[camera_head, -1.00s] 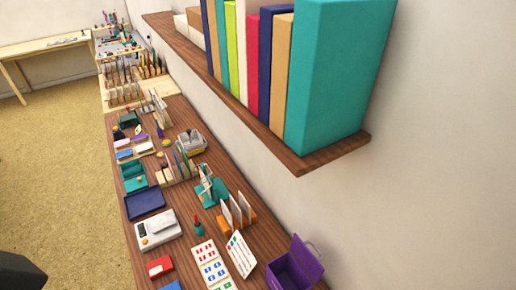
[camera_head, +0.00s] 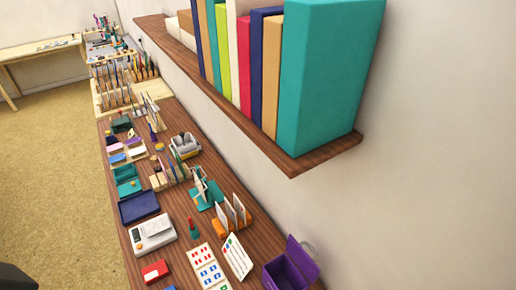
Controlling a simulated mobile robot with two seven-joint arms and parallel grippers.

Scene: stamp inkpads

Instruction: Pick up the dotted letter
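A white card with a few coloured dots (camera_head: 237,257), which looks like the dotted letter, leans at a tilt near the front of the long wooden table. It stands between a sheet of red and blue stamps and an open purple box. Several white cards or envelopes stand in an orange rack (camera_head: 232,226) just behind it; any marks on them are too small to read. Neither of my grippers can be made out. A dark shape, perhaps part of me, shows at the bottom left corner.
A brown shelf (camera_head: 325,155) with upright books overhangs the table's right side. The purple box (camera_head: 287,272), stamp sheet (camera_head: 207,268), red inkpad (camera_head: 155,271), white scale (camera_head: 153,234) and blue tray (camera_head: 139,206) crowd the table (camera_head: 181,212). Open floor (camera_head: 50,170) lies left.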

